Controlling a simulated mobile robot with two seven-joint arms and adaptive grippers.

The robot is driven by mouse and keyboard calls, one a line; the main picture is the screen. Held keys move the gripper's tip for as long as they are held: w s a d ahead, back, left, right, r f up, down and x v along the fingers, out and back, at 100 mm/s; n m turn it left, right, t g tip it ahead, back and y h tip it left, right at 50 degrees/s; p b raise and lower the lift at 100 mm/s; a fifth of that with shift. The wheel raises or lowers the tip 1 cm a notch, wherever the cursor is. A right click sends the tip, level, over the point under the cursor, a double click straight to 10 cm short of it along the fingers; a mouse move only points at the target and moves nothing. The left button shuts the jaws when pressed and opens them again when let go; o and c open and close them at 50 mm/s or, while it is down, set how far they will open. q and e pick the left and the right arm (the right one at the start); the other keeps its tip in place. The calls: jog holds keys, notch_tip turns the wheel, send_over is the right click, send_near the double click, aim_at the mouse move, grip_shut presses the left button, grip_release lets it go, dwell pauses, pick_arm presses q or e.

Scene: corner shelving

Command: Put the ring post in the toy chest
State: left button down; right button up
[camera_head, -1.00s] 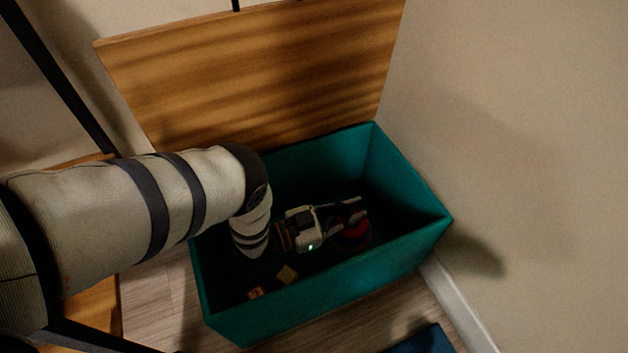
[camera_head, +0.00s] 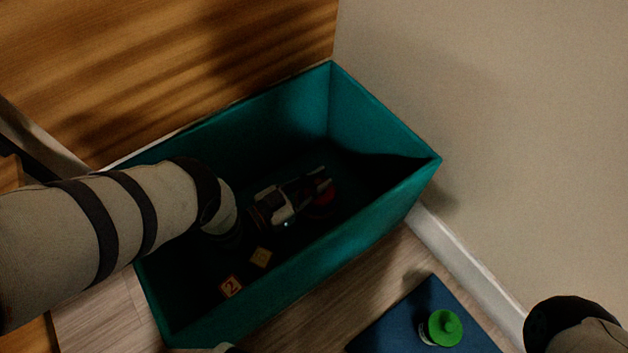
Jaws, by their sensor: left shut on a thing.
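The teal toy chest (camera_head: 385,220) stands on the floor by the wall with its wooden lid (camera_head: 200,60) open. My left arm reaches over its left side, and my left gripper (camera_head: 325,187) is low inside the dark chest. It is shut on the ring post (camera_head: 322,203), of which a dark red part shows at the fingers. Shadow and the gripper hide much of the post, and I cannot tell whether it touches the chest floor. My right gripper is out of view.
Two wooden blocks, one with a red number (camera_head: 231,286) and a plainer one (camera_head: 261,257), lie in the chest's near left part. A green-topped object (camera_head: 442,328) stands on a blue mat (camera_head: 390,325) in front. The wall (camera_head: 500,120) is close on the right.

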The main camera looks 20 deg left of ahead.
pick_arm(q)
jog(key=shift+f+b, duration=0.4)
jog(key=shift+f, duration=0.55)
jog(key=shift+r, duration=0.1)
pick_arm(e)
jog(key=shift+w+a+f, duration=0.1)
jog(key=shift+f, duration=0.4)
pick_arm(q)
jog(key=c, duration=1.6)
grip_release()
jog(key=p+v, duration=0.2)
jog(key=v, duration=0.5)
jog(key=shift+s+a+p, duration=0.2)
jog(key=shift+p, duration=0.15)
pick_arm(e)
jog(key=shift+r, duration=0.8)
